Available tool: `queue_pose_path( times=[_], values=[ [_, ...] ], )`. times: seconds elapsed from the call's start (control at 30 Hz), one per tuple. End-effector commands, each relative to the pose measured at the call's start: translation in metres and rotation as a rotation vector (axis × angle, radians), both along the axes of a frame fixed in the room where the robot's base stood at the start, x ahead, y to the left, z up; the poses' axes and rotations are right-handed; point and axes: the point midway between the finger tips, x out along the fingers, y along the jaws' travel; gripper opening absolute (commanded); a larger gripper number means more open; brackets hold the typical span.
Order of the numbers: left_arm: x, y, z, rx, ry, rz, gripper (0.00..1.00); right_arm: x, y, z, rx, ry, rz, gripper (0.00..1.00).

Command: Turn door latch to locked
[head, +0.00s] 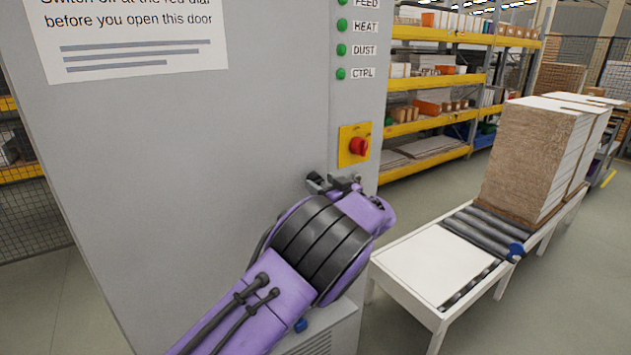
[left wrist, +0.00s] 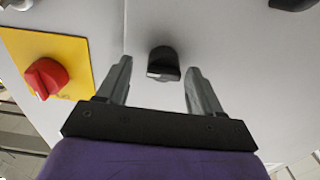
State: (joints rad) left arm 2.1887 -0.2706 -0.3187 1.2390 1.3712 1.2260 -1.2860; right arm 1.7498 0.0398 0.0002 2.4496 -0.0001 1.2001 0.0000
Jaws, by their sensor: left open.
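The door latch (left wrist: 164,60) is a small black knob on the grey cabinet front in the left wrist view, with a pale mark on its near face. My left gripper (left wrist: 159,66) is open, with one finger on each side of the latch and a gap to it on both sides. In the head view my left gripper (head: 336,182) is at the cabinet front, just below the red dial. There the latch cannot be made out behind the gripper. The grey cabinet door (head: 190,150) appears closed. My right gripper is not in view.
A red dial (head: 358,146) on a yellow plate is close above the gripper; it also shows in the left wrist view (left wrist: 45,78). Green lamps (head: 341,49) are higher up. A roller table (head: 435,262) with stacked boards (head: 530,160) stands to the right.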

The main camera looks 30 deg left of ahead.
Motion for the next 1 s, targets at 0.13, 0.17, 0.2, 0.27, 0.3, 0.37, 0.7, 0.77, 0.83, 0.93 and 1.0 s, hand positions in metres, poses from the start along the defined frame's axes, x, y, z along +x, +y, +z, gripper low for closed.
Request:
queue_pose_path(
  times=[0.13,0.17,0.2,0.27,0.3,0.37,0.7,0.77,0.83,0.93,1.0],
  values=[
    [0.003,0.009,0.0,0.001,-0.001,-0.003,0.66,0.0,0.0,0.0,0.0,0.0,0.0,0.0],
    [0.003,0.01,0.0,0.001,-0.001,-0.003,0.66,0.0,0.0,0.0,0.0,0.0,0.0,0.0],
    [0.003,0.011,0.0,0.001,0.0,-0.002,0.66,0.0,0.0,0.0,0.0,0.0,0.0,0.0],
    [0.002,0.011,0.0,0.001,0.0,-0.002,0.66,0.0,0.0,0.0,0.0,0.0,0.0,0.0],
    [0.002,0.012,0.0,0.001,0.0,-0.001,0.66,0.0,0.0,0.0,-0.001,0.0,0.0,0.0],
    [0.002,0.012,0.0,0.001,0.0,0.0,0.66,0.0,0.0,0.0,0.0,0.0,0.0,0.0],
    [0.002,0.012,0.0,0.0,-0.002,0.0,0.14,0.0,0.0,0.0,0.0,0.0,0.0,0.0],
    [0.002,0.011,-0.001,-0.002,-0.008,0.0,0.14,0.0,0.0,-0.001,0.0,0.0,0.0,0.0],
    [0.002,0.011,-0.001,-0.008,-0.019,0.0,0.14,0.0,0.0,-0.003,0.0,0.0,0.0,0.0],
    [0.002,0.011,-0.002,-0.021,-0.052,-0.001,0.14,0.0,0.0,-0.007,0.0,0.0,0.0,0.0],
    [0.002,0.011,-0.003,-0.036,-0.086,-0.002,0.14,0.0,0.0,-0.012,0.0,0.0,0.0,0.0]
  ],
)
